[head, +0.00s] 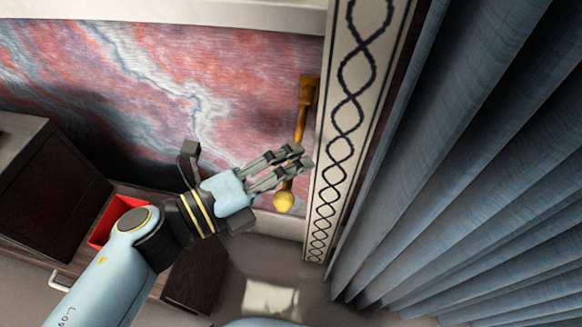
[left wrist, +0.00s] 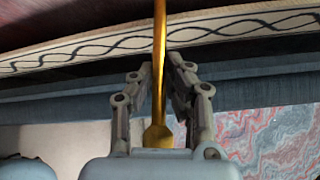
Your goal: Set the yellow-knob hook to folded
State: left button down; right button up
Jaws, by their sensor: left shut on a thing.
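The yellow-knob hook (head: 301,122) is a golden arm on a small mount (head: 309,89) on the marbled wall, beside the patterned trim. It hangs down from the mount, slightly slanted, and ends in a round yellow knob (head: 284,201). My left gripper (head: 300,158) is shut on the arm between mount and knob, and its fingers hide part of it. In the left wrist view the golden arm (left wrist: 159,70) runs between the two fingers (left wrist: 158,80). The knob is not clear in that view. My right gripper is not in view.
A patterned trim strip (head: 352,95) and blue curtains (head: 460,160) stand close on the right. At the lower left are a dark cabinet (head: 50,180) and a red open box (head: 112,222). The marbled wall (head: 130,95) is bare to the left.

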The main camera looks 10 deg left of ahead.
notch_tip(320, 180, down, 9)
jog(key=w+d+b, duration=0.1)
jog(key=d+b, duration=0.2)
jog(key=b, duration=0.7)
pick_arm(q)
notch_tip(320, 180, down, 6)
jog(key=w+m+t+h+b, duration=0.2)
jog(key=m+h+b, duration=0.1)
jog(key=m+b, duration=0.1)
jog(key=shift+m+h, duration=0.3)
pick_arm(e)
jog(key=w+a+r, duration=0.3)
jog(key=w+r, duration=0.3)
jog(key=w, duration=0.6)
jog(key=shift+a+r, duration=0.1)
